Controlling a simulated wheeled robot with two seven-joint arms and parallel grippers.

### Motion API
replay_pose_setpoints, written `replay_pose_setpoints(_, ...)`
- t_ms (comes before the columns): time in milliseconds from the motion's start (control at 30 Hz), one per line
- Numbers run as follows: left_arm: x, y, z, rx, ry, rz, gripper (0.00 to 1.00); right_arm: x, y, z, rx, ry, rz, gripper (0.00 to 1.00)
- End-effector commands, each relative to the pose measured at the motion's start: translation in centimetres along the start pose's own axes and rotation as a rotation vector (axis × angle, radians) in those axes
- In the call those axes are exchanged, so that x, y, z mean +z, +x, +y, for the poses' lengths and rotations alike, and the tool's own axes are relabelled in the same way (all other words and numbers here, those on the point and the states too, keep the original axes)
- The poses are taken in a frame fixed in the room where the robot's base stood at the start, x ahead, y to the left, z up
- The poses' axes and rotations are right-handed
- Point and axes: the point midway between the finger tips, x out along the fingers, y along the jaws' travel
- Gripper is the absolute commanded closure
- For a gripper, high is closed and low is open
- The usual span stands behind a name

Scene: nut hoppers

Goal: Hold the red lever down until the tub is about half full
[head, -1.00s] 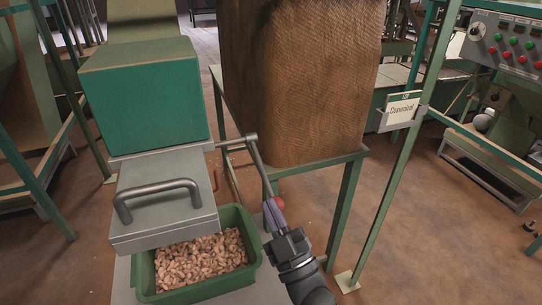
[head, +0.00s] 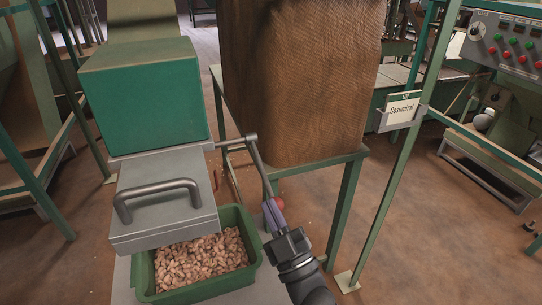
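The green tub (head: 256,243) stands under the grey hopper spout (head: 165,208). Brown nuts (head: 200,263) cover its floor, and bare inner wall shows above them; the spout hides the tub's back left part. The nuts lie at around mid-height, though the depth is hard to judge. The lever (head: 257,160) is a grey rod sloping down toward me from the hopper's right side, with a red knob (head: 280,203) at its end. My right gripper (head: 272,212) is at the knob, its fingers together and seemingly touching it. My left gripper is not in view.
A green hopper box (head: 145,95) sits above the spout, which has a grey handle (head: 158,198). A large brown sack (head: 300,80) stands on a green frame (head: 345,210) at the right. A labelled card (head: 402,110) hangs on a green post.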

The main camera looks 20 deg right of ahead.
Motion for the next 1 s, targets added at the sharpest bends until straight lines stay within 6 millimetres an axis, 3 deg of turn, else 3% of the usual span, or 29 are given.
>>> replay_pose_setpoints(500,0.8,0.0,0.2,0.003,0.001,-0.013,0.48,0.2,-0.1,-0.1,-0.003,0.000,-0.008,1.00)
replay_pose_setpoints(1000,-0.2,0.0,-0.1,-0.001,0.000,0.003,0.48,0.2,-0.1,-0.1,-0.003,0.000,-0.008,1.00)
